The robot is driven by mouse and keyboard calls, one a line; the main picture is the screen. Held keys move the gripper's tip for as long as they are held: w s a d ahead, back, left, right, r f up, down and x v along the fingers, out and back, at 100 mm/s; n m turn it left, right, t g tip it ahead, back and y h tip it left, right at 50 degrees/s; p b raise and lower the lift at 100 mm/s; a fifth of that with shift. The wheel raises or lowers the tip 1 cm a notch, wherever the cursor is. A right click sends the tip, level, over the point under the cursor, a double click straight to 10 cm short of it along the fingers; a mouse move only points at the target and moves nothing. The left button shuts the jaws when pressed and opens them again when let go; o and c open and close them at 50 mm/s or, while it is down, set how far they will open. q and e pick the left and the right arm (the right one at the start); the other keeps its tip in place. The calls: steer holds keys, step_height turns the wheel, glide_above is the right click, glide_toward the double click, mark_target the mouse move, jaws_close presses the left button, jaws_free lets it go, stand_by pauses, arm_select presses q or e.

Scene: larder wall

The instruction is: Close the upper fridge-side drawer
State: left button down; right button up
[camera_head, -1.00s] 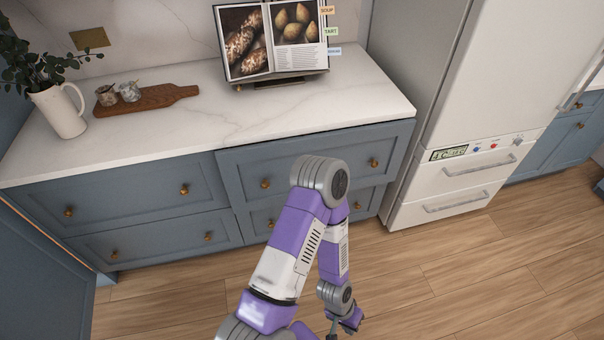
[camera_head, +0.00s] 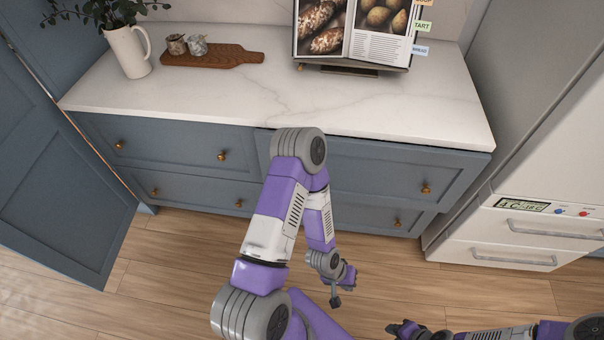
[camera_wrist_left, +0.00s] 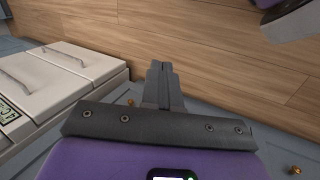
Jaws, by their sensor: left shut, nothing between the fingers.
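The upper fridge-side drawer (camera_head: 370,172) is the blue front under the right half of the counter, beside the fridge. Its front stands slightly proud of the drawer to its left, with a dark gap along its top left edge. One brass knob (camera_head: 426,188) shows on it; my left arm covers its left part. My left gripper (camera_head: 336,301) hangs low in front of the cabinet, apart from the drawer. In the left wrist view its fingers (camera_wrist_left: 165,84) are together and empty. My right gripper (camera_head: 392,329) is at the bottom edge, its jaws too unclear to read.
The white fridge (camera_head: 545,225) with its drawers stands right of the cabinet. The counter (camera_head: 300,105) holds a cookbook (camera_head: 350,35), a board (camera_head: 225,56) and a pitcher (camera_head: 126,52). A blue panel (camera_head: 60,190) stands at the left. The wooden floor is clear.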

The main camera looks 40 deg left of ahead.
arm_select(q)
steer(key=w+a+r+n+t+y+b, duration=0.25)
steer(key=w+a+n+t, duration=0.75)
steer(key=n, duration=1)
steer(key=s+a+r+n+t+y, duration=0.1)
steer(key=s+a+r+n+y, duration=0.15)
steer(key=a+n+y, duration=0.55)
steer(key=s+a+r+n+t+y, duration=0.1)
steer(key=a+r+n+t+y, duration=0.25)
steer(key=n, duration=0.55)
steer(key=w+a+g+b, duration=0.2)
steer(key=w+a, duration=0.7)
steer(key=w, duration=0.2)
steer(key=shift+w+a+f+b, duration=0.2)
steer(key=shift+w+f+b, duration=0.15)
steer(key=shift+w, duration=0.05)
